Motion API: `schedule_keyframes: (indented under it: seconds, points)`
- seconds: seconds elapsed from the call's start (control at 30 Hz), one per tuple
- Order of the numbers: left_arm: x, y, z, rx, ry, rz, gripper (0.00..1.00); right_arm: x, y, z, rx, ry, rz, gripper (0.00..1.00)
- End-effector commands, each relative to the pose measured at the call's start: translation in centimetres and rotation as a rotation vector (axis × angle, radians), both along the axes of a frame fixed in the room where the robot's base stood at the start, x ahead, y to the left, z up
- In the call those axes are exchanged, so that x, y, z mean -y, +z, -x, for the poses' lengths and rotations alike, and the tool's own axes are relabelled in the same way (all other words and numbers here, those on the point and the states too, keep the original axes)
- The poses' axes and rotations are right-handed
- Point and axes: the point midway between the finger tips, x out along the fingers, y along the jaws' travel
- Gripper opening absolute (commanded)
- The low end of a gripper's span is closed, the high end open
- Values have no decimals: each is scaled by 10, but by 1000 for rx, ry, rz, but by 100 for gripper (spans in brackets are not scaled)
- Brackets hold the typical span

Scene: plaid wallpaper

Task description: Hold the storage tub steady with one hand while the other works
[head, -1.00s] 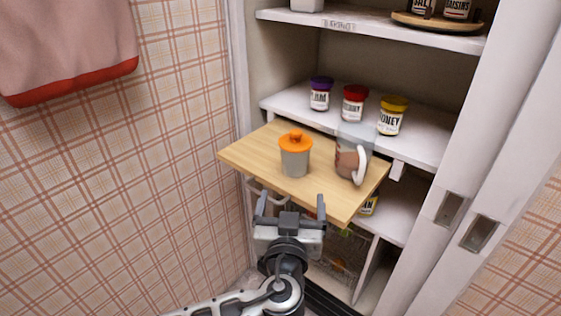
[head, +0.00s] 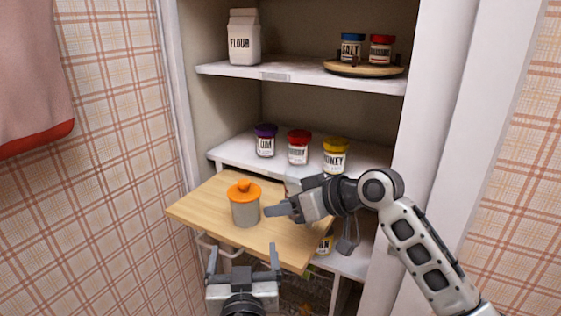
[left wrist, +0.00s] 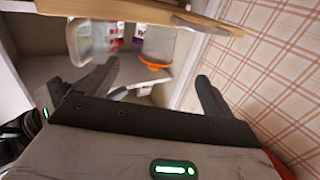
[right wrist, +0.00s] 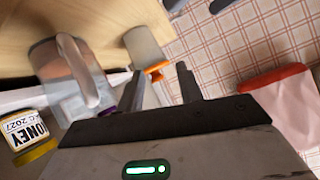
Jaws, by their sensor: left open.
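The storage tub (head: 245,210) is a grey tub with an orange lid, standing upright on a pale wooden board (head: 195,212). It also shows upside down in the left wrist view (left wrist: 163,44) and the right wrist view (right wrist: 145,46). My left gripper (head: 243,257) is open and empty, below and in front of the board's near edge, apart from the tub. My right gripper (head: 283,206) is over the board just right of the tub. Its fingers are apart in the right wrist view (right wrist: 160,80), with nothing held between them. Whether a fingertip touches the tub I cannot tell.
A clear pitcher (right wrist: 62,72) stands on the board, mostly hidden by my right gripper in the head view. Several jars, with honey (head: 336,158) at the right, line the shelf behind. Flour (head: 243,40) and a round turntable (head: 362,70) are higher. A plaid wall is left.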

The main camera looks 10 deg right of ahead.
Motion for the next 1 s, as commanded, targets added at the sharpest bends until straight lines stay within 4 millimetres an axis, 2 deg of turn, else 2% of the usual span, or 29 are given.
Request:
schedule_keyframes:
  seconds: [0.03,0.1,0.3,0.57,0.67,1.0]
  points:
    - [0,0,0,0,0,0,88,-2,15,-12,23,33,46,36]
    - [0,0,0,0,0,0,88,-5,28,-23,42,74,102,36]
    - [0,0,0,0,0,0,88,-3,60,-43,81,145,224,36]
    - [1,0,-8,1,0,-2,88,-1,72,-49,94,168,268,36]
    - [1,1,-21,4,-1,-2,88,-1,72,-49,93,167,268,36]
    - [3,2,-88,4,2,-4,88,-2,72,-49,93,166,266,36]
